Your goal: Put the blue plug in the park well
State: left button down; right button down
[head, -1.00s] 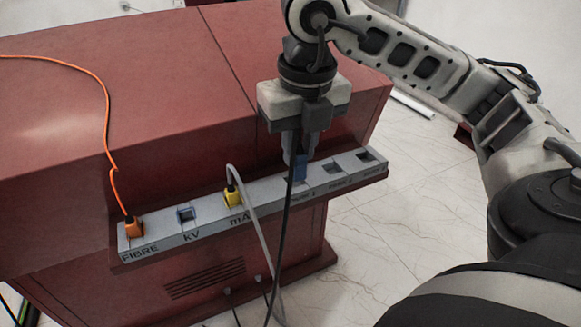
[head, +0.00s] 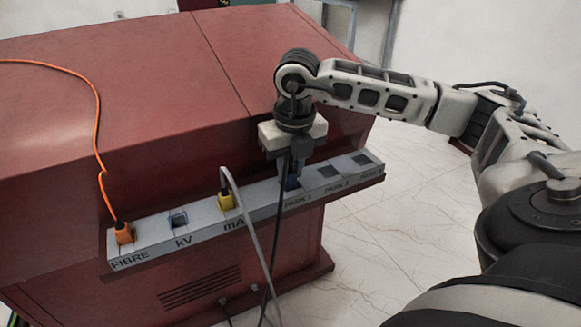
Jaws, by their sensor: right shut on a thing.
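The blue plug (head: 292,183) is in the jaws of my right gripper (head: 291,174), at the well marked PARK 1 on the grey socket strip (head: 262,206). The gripper points down and is shut on the plug. A dark cable hangs from the plug in front of the strip. The fingers and plug hide most of the PARK 1 opening, so I cannot tell how deep the plug sits. My left gripper is not in view.
An orange plug (head: 123,233) sits in FIBRE and a yellow plug (head: 226,201) in mA. The kV well (head: 179,219) and PARK 2 well (head: 328,172) look empty. The red cabinet (head: 150,90) rises behind the strip.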

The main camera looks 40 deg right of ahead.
jog(key=shift+f, duration=0.2)
jog(key=c, duration=1.3)
grip_release()
